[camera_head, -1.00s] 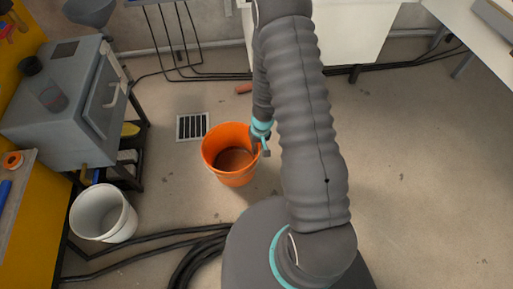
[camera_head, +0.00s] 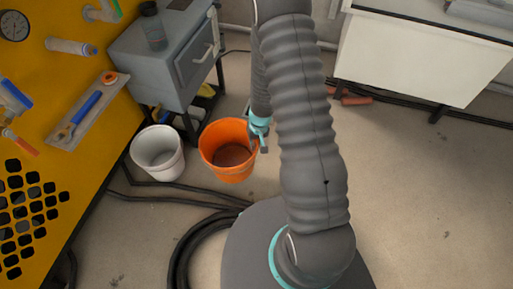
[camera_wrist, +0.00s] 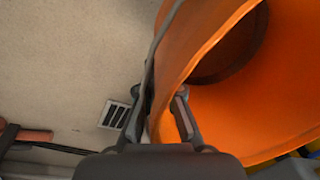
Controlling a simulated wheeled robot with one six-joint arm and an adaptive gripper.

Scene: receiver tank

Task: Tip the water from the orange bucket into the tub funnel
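The orange bucket (camera_head: 211,160) is upright at the middle of the head view, left of my arm. A darker brown round area shows low inside it; I cannot tell how much water this is. My gripper (camera_head: 258,132) is at the bucket's right rim. In the wrist view my gripper (camera_wrist: 166,100) has one finger on each side of the wall of the orange bucket (camera_wrist: 240,118), shut on it. The bucket's height above the floor is hard to tell. The tub funnel is not in view now.
A white bucket (camera_head: 158,156) stands just left of the orange one. Behind are a grey cabinet (camera_head: 165,66) and a yellow panel (camera_head: 95,150) with tools. Black hoses (camera_head: 190,235) lie near my base. A white bench (camera_head: 415,58) is at back right; the floor (camera_head: 430,190) at right is clear.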

